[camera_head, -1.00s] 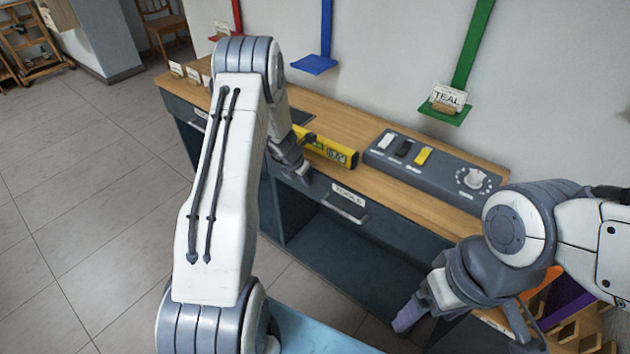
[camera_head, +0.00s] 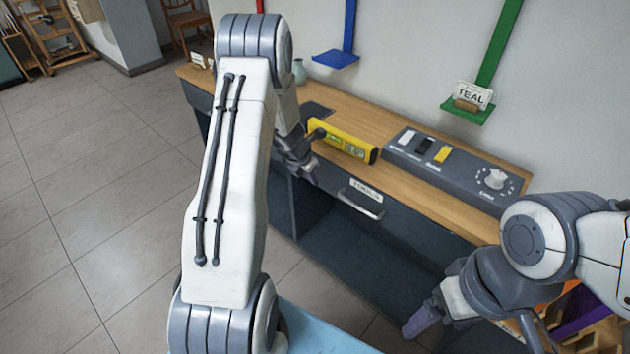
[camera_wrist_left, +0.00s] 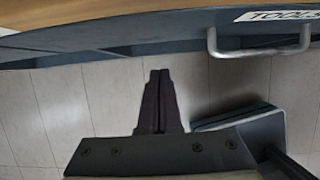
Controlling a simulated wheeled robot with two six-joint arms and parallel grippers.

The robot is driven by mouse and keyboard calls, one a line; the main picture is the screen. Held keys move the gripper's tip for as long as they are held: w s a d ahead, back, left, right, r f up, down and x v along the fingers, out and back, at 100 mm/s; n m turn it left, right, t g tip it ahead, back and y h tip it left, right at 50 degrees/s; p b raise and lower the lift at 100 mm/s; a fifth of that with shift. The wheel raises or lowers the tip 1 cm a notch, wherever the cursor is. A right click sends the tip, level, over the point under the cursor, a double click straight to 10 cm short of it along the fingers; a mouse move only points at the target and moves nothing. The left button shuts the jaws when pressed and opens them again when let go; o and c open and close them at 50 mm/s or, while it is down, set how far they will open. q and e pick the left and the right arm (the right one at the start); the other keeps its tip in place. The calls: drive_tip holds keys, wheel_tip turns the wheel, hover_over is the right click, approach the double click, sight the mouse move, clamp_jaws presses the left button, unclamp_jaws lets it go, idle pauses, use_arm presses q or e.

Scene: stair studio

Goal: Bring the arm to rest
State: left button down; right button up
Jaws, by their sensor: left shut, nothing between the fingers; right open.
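My left arm rises from the bottom of the head view and bends over toward the wooden bench. My left gripper (camera_head: 308,178) hangs beside the bench's front edge, left of the drawer handle. In the left wrist view the left gripper's fingers (camera_wrist_left: 160,100) are together with nothing between them, apart from the drawer front. My right gripper (camera_head: 470,335) is low at the right, in front of the bench, open; its fingers are spread apart.
The bench (camera_head: 395,122) carries a yellow level (camera_head: 345,142) and a grey switch panel (camera_head: 450,168) with a knob. The drawer handle (camera_head: 360,205) sticks out below; it also shows in the left wrist view (camera_wrist_left: 262,45). Open floor (camera_head: 90,200) lies at the left.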

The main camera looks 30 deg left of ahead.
use_arm(q)
drive_tip(key=d+p+v, duration=0.1)
drive_tip(key=p+v, duration=0.1)
drive_tip(key=v, duration=0.6)
drive_tip(key=s+d+r+m+g+h+p, duration=0.1)
drive_tip(key=s+d+r+m, duration=0.2)
drive_tip(key=d+r+m, duration=0.4)
drive_tip(key=s+d+r+m+g+p, duration=0.1)
drive_tip(key=s+d+r+m, duration=0.15)
drive_tip(key=d+m, duration=0.5)
drive_tip(key=s+d+r+m+h+p, duration=0.1)
drive_tip(key=s+d+r+m, duration=0.25)
drive_tip(key=d, duration=0.55)
drive_tip(key=s+d+r+m+g+y+p, duration=0.1)
drive_tip(key=s+r+m, duration=0.3)
drive_tip(key=s+m, duration=0.6)
drive_tip(key=s+d+r+m+g+y+p, duration=0.1)
drive_tip(key=s+d+r+m, duration=0.2)
drive_tip(key=s+m, duration=0.7)
drive_tip(key=d+m, duration=0.1)
drive_tip(key=m, duration=0.1)
drive_tip(key=shift+s+r+m, duration=0.35)
drive_tip(key=shift+m, duration=0.05)
drive_tip(key=shift+d, duration=0.15)
